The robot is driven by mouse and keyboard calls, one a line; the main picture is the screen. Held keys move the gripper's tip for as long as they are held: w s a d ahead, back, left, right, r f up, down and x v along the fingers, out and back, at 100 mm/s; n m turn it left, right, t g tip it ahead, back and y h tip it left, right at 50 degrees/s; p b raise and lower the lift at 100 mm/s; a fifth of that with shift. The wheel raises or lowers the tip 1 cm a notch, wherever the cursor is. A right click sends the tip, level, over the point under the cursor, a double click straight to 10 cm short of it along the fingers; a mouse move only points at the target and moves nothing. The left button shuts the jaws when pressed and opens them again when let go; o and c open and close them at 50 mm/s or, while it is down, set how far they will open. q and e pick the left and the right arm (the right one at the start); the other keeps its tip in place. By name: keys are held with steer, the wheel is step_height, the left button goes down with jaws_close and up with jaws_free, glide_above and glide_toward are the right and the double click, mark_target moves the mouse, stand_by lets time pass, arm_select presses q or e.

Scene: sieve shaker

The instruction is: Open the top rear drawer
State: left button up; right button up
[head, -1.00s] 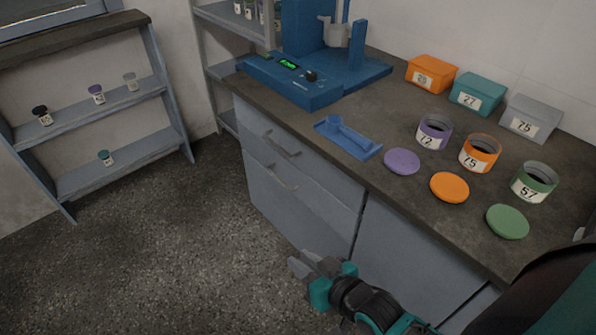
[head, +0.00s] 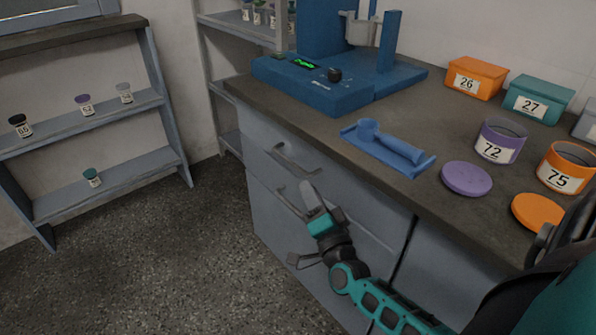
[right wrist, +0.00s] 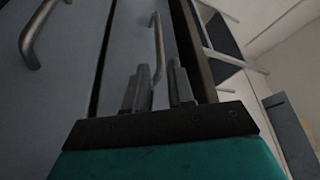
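The top rear drawer (head: 258,137) is the upper grey front under the dark worktop, and it looks closed. Its bar handle (head: 297,160) also shows in the right wrist view (right wrist: 158,42). My right gripper (head: 312,195) is in front of the drawers, just below this handle in the head view. In the right wrist view its two fingers (right wrist: 160,88) stand apart, with the near end of the top handle in line with the gap between them. I cannot tell whether they touch it. My left gripper is not in view.
A lower drawer handle (head: 289,202) is close to my right gripper; it also shows in the wrist view (right wrist: 38,38). The worktop (head: 440,215) holds a blue shaker (head: 330,90), a blue tool on a tray, lidded boxes and labelled jars. The floor (head: 170,270) at left is clear.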

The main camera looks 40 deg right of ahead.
mark_target(298, 166)
steer(key=b+x, duration=0.1)
steer(key=x, duration=0.7)
steer(key=shift+w, duration=0.1)
jaws_close()
